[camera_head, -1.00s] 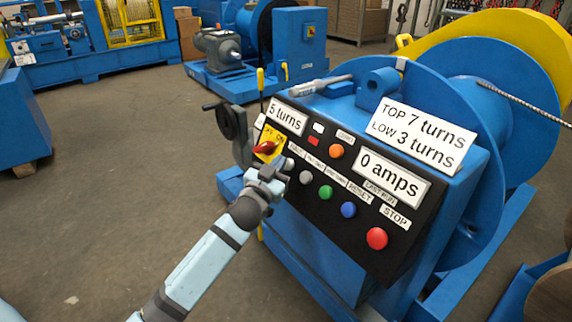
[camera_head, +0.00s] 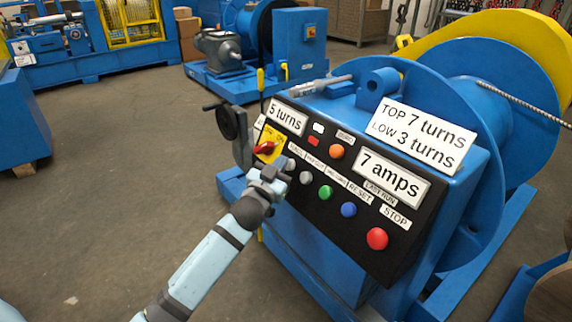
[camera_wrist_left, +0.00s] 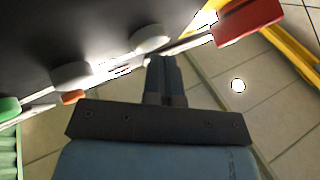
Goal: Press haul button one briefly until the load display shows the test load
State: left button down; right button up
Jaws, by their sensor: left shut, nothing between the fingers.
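The black control panel (camera_head: 330,222) sits on the blue winch. Its amp display (camera_head: 392,178) reads 7 amps. My left gripper (camera_head: 282,169) is shut and empty at the panel's left side, at a pale round button (camera_head: 290,163) below the red-and-yellow switch (camera_head: 267,147). In the left wrist view the shut fingertips (camera_wrist_left: 162,62) are right at this pale button (camera_wrist_left: 150,38); contact itself cannot be made out. A second pale button (camera_head: 306,178) is beside it. The small button labels are too small to read. My right gripper is not in view.
Green (camera_head: 326,192), blue (camera_head: 348,209) and red stop (camera_head: 377,238) buttons run down to the right. An orange button (camera_head: 336,152) is above them. A turns display (camera_head: 286,117) reads 5 turns. A dark handwheel (camera_head: 232,122) stands left of the panel.

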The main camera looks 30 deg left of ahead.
pick_arm(q)
jog(key=shift+s+a+r+p, duration=0.3)
jog(key=shift+s+r+p, duration=0.1)
jog(key=shift+s+p, duration=0.3)
jog(key=s+p, duration=0.1)
jog(key=s+a+r+p, duration=0.1)
jog(key=s+r+p, duration=0.1)
jog(key=s, duration=0.1)
jog(key=shift+s+a+r, duration=0.1)
jog(key=shift+a, duration=0.25)
dwell(0.5)
